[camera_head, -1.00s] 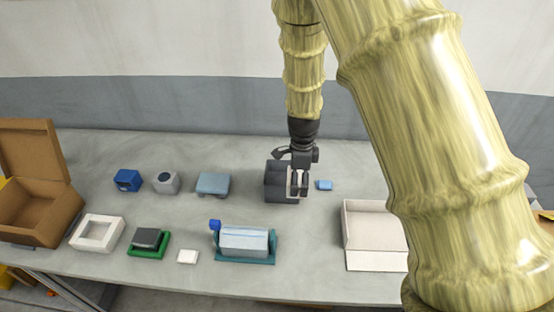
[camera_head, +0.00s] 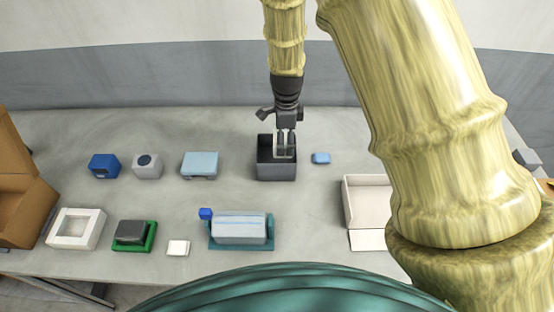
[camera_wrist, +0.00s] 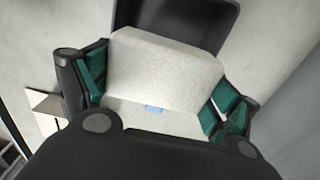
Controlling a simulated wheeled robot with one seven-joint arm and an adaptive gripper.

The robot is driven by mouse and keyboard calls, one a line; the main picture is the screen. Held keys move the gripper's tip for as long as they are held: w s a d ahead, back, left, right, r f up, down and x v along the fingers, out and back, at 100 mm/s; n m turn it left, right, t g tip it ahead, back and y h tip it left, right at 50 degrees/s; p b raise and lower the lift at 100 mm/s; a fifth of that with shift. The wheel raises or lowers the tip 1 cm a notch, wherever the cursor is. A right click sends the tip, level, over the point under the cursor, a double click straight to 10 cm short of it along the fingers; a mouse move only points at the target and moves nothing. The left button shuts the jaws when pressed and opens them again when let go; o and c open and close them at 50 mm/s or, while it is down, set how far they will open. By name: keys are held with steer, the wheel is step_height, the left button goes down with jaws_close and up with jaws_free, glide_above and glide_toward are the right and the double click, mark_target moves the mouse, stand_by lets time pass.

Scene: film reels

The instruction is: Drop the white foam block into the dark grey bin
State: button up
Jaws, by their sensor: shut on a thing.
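The white foam block (camera_wrist: 165,72) is between the green-padded fingers of my gripper (camera_wrist: 160,92) in the wrist view. My gripper is shut on it. In the head view, my gripper (camera_head: 284,146) points down at the dark grey bin (camera_head: 277,172), with its fingers over the bin's opening. The block is small and partly hidden by the fingers there, so its exact height against the rim is hard to tell. The bin also shows at the top of the wrist view (camera_wrist: 205,14), beyond the block.
A small blue block (camera_head: 320,158) lies right of the bin, and a light blue box (camera_head: 200,164) left of it. A teal-ended roller (camera_head: 240,229) stands in front. A white open box (camera_head: 370,238) is at right. Bare table surrounds the bin.

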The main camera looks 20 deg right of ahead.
steer(key=shift+w+f+b, duration=0.2)
steer(key=shift+f+b, duration=0.1)
steer(key=shift+f, duration=0.55)
steer(key=shift+s+f, duration=0.1)
steer(key=shift+f, duration=0.1)
steer(key=shift+s+r+b, duration=0.1)
steer(key=shift+s+b, duration=0.25)
steer(key=shift+w, duration=0.15)
steer(key=o, duration=0.6)
step_height(320, 180, up, 12)
steer(key=shift+f, duration=0.1)
